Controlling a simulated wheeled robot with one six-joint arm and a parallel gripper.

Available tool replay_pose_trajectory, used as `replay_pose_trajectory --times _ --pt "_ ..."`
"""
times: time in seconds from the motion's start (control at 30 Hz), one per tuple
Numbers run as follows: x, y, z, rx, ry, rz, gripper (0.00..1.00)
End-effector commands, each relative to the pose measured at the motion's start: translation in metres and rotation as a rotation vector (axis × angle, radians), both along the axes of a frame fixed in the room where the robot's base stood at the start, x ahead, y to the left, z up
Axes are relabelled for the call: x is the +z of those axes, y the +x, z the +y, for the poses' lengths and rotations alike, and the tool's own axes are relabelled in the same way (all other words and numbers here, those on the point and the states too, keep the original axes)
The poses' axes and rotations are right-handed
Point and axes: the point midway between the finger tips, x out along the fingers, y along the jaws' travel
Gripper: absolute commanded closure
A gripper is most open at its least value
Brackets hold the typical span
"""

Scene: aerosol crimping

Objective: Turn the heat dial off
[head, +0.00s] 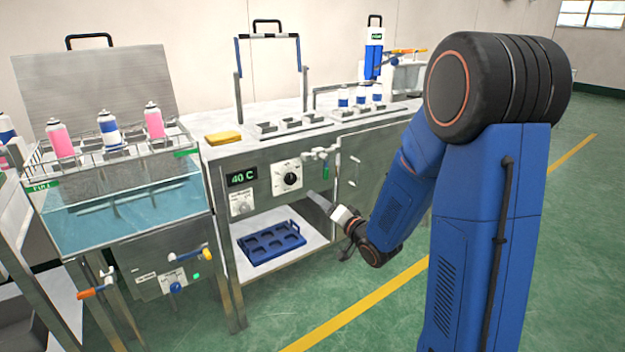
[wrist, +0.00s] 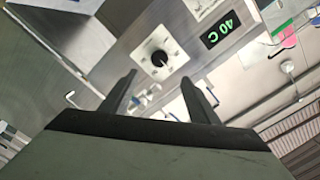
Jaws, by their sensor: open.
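The heat dial (head: 290,178) is a black round knob on a white square plate on the steel cabinet's front panel. A green display (head: 241,177) to its left reads 40 C. In the wrist view the dial (wrist: 159,58) lies ahead of my gripper (wrist: 165,82), roughly between its two fingers and apart from them. In the head view my gripper (head: 322,204) is below and to the right of the dial. It is open and empty. The dial's pointer setting is too small to read surely.
A blue tray (head: 271,246) sits on the shelf below the panel. A green-handled valve (head: 318,154) is just right of the dial. A water bath (head: 125,215) with pink and white cans stands left. A yellow sponge (head: 223,138) lies on the worktop. Floor at right is clear.

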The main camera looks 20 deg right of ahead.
Motion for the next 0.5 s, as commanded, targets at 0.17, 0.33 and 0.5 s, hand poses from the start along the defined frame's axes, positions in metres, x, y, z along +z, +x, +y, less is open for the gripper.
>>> replay_pose_trajectory --times 0.17,0.33,0.5 --pt "-0.001 0.005 0.003 0.012 0.025 -0.013 0.45" --pt "-0.001 0.024 0.01 0.013 0.024 -0.013 0.45" --pt "-0.001 0.052 0.019 0.014 0.024 -0.012 0.45"
